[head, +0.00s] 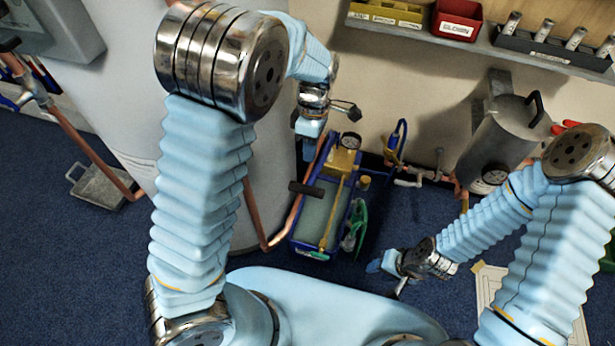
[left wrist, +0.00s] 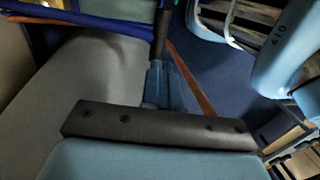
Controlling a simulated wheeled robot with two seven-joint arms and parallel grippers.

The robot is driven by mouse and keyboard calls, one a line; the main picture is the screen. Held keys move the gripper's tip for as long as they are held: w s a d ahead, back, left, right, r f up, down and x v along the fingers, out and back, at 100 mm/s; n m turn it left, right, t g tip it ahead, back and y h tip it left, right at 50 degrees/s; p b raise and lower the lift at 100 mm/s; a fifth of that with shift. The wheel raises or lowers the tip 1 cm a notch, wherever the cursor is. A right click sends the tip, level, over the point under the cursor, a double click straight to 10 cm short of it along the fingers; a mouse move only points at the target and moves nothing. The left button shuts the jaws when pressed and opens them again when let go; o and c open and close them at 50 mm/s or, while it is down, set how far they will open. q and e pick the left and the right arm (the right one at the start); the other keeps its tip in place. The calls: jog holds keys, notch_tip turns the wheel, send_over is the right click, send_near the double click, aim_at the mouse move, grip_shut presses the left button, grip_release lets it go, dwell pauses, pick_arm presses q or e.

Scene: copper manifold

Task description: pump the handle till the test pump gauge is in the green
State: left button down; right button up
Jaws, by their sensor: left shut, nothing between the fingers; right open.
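The test pump (head: 318,215) is a blue-rimmed water tank on the floor in the head view. A yellow block with a small round gauge (head: 351,140) is at its far end; the needle is too small to read. A black handle grip (head: 306,188) lies across the tank's left rim. My left gripper (head: 308,137) is shut and empty, pointing down above the far left of the pump, apart from the grip in the picture. The left wrist view shows its closed blue fingers (left wrist: 165,88) with a dark bar just beyond; contact cannot be told. My right gripper (head: 383,263) is open and empty, right of the tank.
A white cylinder (head: 125,110) with copper pipes stands left of the pump. A grey metal vessel (head: 500,140) with a dial and copper pipework stands to the right. A shelf (head: 485,40) with bins runs above. Green and blue hoses lie beside the tank.

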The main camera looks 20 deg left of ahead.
aim_at(307, 186)
pick_arm(q)
jog(key=f, duration=0.3)
jog(key=s+f, duration=0.1)
jog(key=f, duration=0.2)
jog(key=s+f, duration=0.1)
jog(key=f, duration=0.2)
jog(key=shift+f+b, duration=0.1)
jog(key=shift+b, duration=0.25)
jog(key=shift+f, duration=0.1)
